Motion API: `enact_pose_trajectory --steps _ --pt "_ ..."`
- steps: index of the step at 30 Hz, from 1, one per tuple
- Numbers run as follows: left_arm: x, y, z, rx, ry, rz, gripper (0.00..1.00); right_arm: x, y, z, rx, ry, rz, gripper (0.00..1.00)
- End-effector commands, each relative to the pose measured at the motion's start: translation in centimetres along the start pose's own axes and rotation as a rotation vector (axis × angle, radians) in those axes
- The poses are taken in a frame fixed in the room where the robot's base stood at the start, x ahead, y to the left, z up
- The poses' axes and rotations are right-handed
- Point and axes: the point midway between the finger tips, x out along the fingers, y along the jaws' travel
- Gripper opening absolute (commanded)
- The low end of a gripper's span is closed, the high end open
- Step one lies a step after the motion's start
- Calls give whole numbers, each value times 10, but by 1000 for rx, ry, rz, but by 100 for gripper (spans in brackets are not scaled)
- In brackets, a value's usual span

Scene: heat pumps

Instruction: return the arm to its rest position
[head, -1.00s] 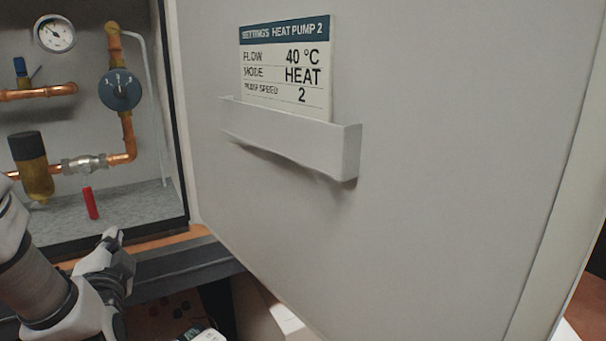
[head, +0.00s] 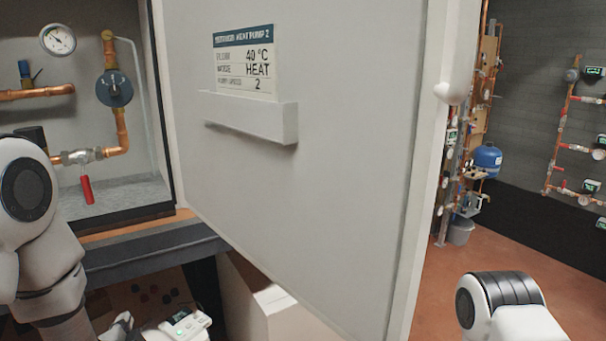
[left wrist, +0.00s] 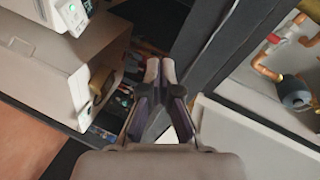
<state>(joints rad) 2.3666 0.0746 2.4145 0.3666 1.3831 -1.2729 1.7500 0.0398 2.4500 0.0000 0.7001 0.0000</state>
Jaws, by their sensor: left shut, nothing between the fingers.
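My left arm (head: 40,230) stands at the left of the head view, in front of the open cabinet. My left gripper (left wrist: 160,72) shows in the left wrist view with its two fingertips together and nothing between them. In the head view, only a small part of it shows at the bottom edge, below the cabinet ledge. A link of my right arm (head: 515,318) shows at the bottom right of the head view; the right gripper is out of frame.
The cabinet door (head: 330,190) hangs open across the middle, with a settings card (head: 246,65) in its holder. A white device with a green light (head: 186,324) is low beside my left gripper. Pipes and a red-handled valve (head: 87,189) are inside the cabinet. Floor (head: 560,260) is clear at right.

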Motion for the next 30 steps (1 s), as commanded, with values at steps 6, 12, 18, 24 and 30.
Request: enact_pose_trajectory --steps 6,12,18,24,30 --pt "-17 145 54 21 -79 322 0 10 0 0 0 0 0 40" --pt "-94 292 122 -156 -289 742 0 18 0 0 0 0 0 40" --pt "-188 358 156 -541 -725 1018 0 19 0 0 0 0 0 40" --pt "-207 362 161 -733 -939 990 0 19 0 0 0 0 0 40" --pt "-206 362 160 -741 -940 985 0 19 0 0 0 0 0 40"
